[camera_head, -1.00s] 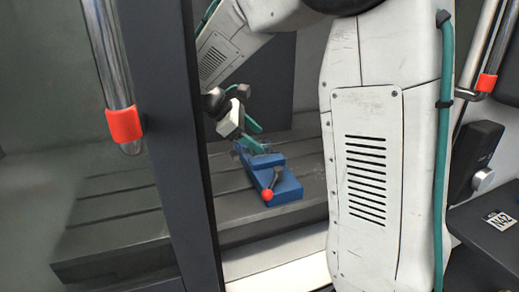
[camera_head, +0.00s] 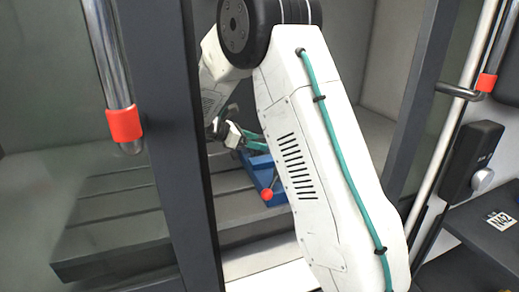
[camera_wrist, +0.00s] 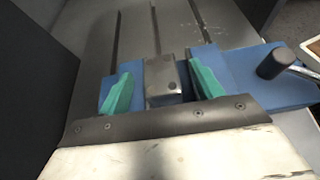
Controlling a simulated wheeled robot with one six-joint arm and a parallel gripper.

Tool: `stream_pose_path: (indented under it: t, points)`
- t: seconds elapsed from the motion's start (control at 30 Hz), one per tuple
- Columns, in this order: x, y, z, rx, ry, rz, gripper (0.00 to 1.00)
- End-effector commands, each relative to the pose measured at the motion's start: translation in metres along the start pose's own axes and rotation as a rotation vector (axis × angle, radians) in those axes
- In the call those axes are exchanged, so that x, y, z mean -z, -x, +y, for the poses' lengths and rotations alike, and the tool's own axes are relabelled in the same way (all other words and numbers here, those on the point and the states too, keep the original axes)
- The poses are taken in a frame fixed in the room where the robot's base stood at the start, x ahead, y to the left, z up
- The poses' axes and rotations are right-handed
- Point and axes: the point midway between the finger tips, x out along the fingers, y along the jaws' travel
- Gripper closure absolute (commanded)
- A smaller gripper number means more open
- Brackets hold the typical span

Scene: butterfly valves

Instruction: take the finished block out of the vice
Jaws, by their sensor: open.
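The blue vice (camera_head: 262,172) sits on the slotted machine bed, partly hidden behind my arm in the head view. In the wrist view the vice (camera_wrist: 245,75) spans the picture from left to right, with its dark handle knob at the right. A grey metal block (camera_wrist: 162,78) with small dark holes sits in the middle of the vice. My gripper (camera_wrist: 160,90) is open, its green fingers on either side of the block, with a gap to each side. In the head view the gripper (camera_head: 250,142) is at the vice, and the block cannot be made out.
The slotted bed (camera_head: 110,215) lies around the vice inside the enclosure. A dark door post (camera_head: 170,130) stands left of my arm and another frame post (camera_head: 420,110) stands to the right. A red-ended handle (camera_head: 124,125) hangs at the left.

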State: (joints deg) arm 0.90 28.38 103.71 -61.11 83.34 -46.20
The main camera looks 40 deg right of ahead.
Motion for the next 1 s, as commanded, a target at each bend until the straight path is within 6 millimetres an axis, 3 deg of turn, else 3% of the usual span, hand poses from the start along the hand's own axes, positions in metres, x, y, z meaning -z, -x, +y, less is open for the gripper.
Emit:
stream_pose_path:
  t: [0.13,0.37,0.57,0.83,1.0]
  points:
    - [0.000,-0.020,0.000,0.002,0.000,0.001,0.35]
    - [0.000,-0.021,0.000,-0.001,0.000,0.001,0.37]
    - [0.000,-0.021,0.000,-0.001,-0.001,0.001,0.93]
    - [-0.002,-0.020,0.000,-0.001,-0.003,0.001,0.93]
    - [-0.021,-0.011,0.001,-0.004,-0.006,0.002,0.93]
